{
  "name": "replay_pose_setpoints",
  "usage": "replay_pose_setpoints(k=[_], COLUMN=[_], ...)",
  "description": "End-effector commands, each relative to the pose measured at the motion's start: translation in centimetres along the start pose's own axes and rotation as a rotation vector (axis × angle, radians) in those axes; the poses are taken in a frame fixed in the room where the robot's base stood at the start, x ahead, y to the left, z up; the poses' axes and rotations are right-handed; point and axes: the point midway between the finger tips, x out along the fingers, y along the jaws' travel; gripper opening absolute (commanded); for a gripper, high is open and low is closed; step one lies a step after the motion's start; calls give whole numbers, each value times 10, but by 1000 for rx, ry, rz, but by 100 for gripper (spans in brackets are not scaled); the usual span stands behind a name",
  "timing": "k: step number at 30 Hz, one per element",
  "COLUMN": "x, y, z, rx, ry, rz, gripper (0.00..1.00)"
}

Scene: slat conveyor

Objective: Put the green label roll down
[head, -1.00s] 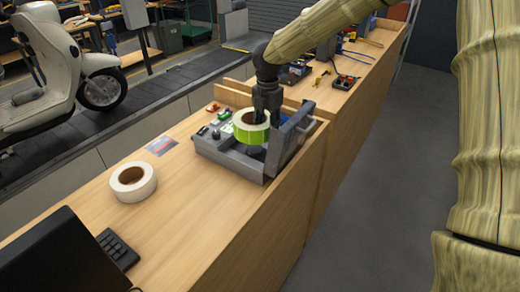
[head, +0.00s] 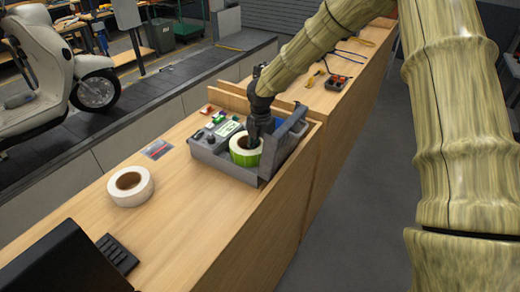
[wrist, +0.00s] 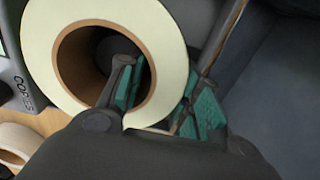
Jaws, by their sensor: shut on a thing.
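The green label roll (head: 243,158) is low inside the open bay of a grey label machine (head: 212,163) on the wooden bench. Its pale end face and brown core show in the wrist view (wrist: 178,32). My gripper (head: 257,138) is shut on the roll's wall from above. In the wrist view my gripper (wrist: 160,98) has one finger inside the core and the other outside the roll. The roll's underside is hidden, so I cannot tell whether it touches the bay floor.
A white roll (head: 115,194) lies on the bench (head: 205,225), left of the machine. A raised grey flap (head: 285,135) stands at the machine's right. A dark monitor (head: 60,255) and keyboard (head: 117,253) are at the front. Bare bench lies between white roll and machine.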

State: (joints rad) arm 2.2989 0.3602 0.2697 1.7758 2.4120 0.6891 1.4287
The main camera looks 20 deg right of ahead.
Motion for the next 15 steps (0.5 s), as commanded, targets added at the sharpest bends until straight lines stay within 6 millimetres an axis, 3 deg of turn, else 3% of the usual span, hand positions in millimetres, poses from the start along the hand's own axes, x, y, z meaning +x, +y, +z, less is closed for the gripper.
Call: replay_pose_setpoints(k=[5, 6, 7, 15], x=[2, 2, 2, 2], y=[0, 0, 0, 0], z=[0, 0, 0, 0], rx=[1, 0, 0, 0], ry=[0, 1, 0, 0], rz=[1, 0, 0, 0], gripper=[0, 38, 43, 43])
